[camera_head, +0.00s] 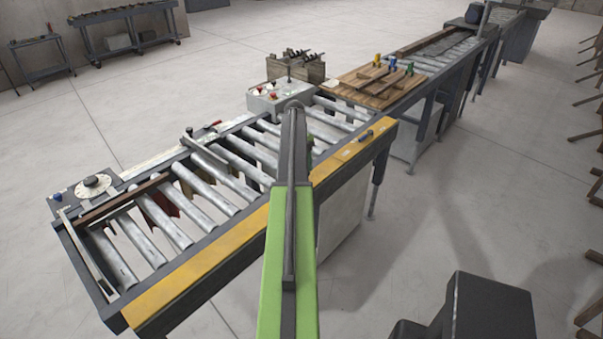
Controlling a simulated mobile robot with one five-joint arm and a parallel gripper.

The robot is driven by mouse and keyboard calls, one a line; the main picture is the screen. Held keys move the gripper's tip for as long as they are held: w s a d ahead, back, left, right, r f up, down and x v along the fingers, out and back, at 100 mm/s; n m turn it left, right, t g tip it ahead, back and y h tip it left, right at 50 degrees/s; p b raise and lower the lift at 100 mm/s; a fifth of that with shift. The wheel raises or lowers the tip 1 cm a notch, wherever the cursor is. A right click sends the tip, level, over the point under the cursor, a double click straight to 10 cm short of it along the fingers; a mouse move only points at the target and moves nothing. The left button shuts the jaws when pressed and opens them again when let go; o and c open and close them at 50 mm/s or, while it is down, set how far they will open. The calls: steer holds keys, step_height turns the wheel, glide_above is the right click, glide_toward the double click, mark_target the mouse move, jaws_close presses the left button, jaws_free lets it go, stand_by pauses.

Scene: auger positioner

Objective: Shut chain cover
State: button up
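A long yellow panel (205,266) runs along the near side of the roller conveyor (225,180). It looks like the chain cover, but no label is readable, and I cannot tell whether it is open or shut. My green and grey arm crosses in front of it and hides its middle part. My arm reaches over the rollers toward the grey control box (282,100). My gripper's fingers are hidden behind the arm; only a small green piece shows just right of the arm.
A wooden pallet-like board (380,87) with clamps or tools lies farther along the conveyor. A wooden crate (296,68) stands behind the control box. A round dial (92,184) sits at the far left corner.

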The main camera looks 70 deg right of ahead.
steer(key=shift+d, duration=0.1)
steer(key=w+d+r+p, duration=0.1)
steer(key=w+r+p, duration=0.2)
steer(key=r+p, duration=1.4)
steer(key=shift+w, duration=0.1)
